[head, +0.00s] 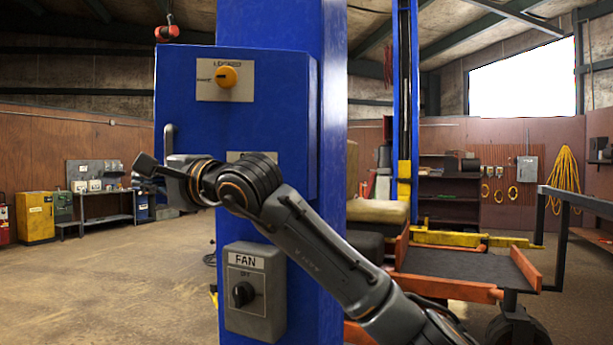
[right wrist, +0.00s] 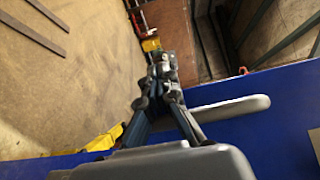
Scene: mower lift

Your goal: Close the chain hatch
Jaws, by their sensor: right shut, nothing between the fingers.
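The chain hatch (head: 190,115) is a blue panel on the blue lift column, with a yellow knob (head: 226,76) on a labelled plate near its top. A grey bar handle (head: 169,139) stands at its left edge. The handle also shows in the right wrist view (right wrist: 235,112), against the blue surface (right wrist: 275,125). I cannot tell whether the hatch sits fully flush. My right gripper (head: 146,164) is shut and empty, at the hatch's left edge just below the handle; its fingers also show in the right wrist view (right wrist: 160,75). My right forearm hides the hatch's lower part. My left gripper is out of view.
A grey FAN switch box (head: 255,292) is on the column below the hatch. An orange-framed lift platform (head: 465,262) and a second blue post stand behind at right. A yellow cabinet (head: 36,217) and workbenches line the far left wall. The floor at left is clear.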

